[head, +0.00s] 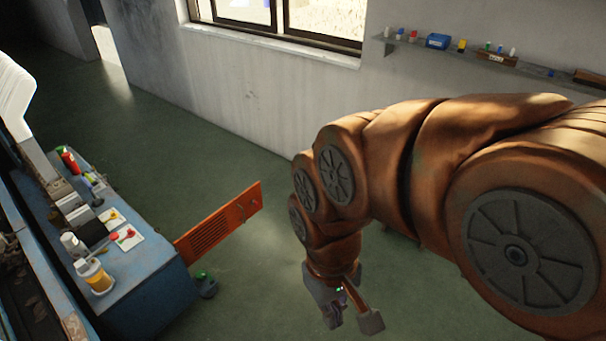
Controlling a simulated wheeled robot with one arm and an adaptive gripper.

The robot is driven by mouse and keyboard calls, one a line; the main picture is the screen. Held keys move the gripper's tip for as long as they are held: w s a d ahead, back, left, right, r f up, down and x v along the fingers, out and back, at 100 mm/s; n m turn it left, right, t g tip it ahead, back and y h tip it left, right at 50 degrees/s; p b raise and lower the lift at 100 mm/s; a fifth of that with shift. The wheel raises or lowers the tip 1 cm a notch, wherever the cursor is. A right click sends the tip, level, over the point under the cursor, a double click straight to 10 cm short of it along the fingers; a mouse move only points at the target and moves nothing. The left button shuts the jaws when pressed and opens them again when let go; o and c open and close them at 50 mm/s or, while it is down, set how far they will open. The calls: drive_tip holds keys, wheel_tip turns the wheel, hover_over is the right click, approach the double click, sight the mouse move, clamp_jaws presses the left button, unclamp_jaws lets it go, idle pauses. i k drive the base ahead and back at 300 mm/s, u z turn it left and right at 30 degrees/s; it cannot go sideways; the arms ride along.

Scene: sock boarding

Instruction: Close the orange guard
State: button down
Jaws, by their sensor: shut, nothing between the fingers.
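The orange guard (219,221) is a slotted flat panel in the head view. It sticks out to the right from the edge of the blue workbench (150,290), over the green floor, and stands open. Small grey fittings show near its free end. My gripper (352,322) is to the right of the guard and nearer to the camera, low in the view, apart from the guard. It points down and its fingers are shut with nothing held.
Bottles, a yellow-orange jar (97,277) and cards with red knobs (127,236) stand on the bench. White sock boards (14,95) rise at the left. A dark object with a green top (206,285) sits beside the bench. The floor between guard and wall is clear.

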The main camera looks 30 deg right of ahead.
sight(199, 241)
drive_tip(key=z, duration=0.3)
drive_tip(key=i, duration=1.4)
drive_tip(key=u, duration=0.7)
